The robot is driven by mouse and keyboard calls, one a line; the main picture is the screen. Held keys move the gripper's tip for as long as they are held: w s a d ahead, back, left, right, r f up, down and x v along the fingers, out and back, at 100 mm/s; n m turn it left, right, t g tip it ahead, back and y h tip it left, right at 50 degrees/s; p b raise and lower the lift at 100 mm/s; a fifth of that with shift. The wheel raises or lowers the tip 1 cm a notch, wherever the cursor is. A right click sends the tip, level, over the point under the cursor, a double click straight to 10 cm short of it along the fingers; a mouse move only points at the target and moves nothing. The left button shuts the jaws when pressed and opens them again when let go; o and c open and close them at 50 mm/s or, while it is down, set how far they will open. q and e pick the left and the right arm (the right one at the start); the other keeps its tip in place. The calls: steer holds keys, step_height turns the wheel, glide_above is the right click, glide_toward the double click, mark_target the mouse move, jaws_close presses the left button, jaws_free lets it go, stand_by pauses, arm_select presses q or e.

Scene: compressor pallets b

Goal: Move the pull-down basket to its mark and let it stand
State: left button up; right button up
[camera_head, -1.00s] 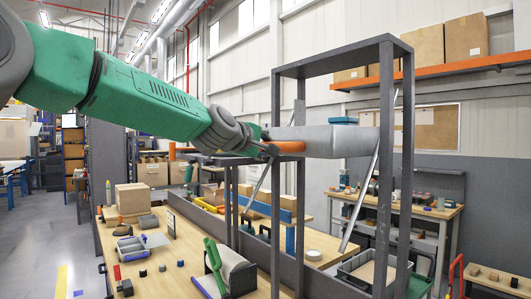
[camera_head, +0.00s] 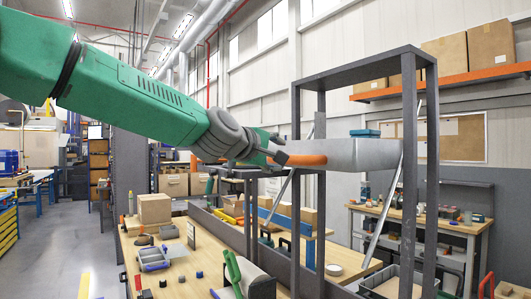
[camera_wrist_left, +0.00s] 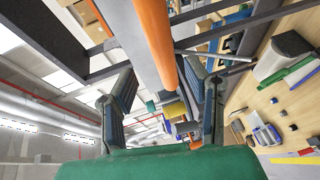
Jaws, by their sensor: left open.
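The pull-down basket (camera_head: 362,155) is a grey box with an orange handle (camera_head: 308,160) along its near side. It is raised inside a tall dark frame (camera_head: 433,140), with slanted silver struts beside it. My left gripper (camera_head: 277,149) is open at the handle's left end. In the left wrist view the orange handle (camera_wrist_left: 152,35) runs between the two spread fingers of the gripper (camera_wrist_left: 165,82), and the grey basket wall (camera_wrist_left: 122,30) lies beside it. I cannot tell whether the fingers touch the handle. I cannot make out the mark. My right gripper is out of view.
A wooden workbench (camera_head: 205,262) with boxes, small blocks and tools lies below my left arm. A grey bin (camera_head: 395,283) stands low inside the frame. A second bench (camera_head: 440,222) and an orange shelf (camera_head: 450,78) with cartons are at the right. Floor is open at the left.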

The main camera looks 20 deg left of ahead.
arm_select(q)
steer(key=v, duration=0.6)
steer(key=shift+s, duration=0.15)
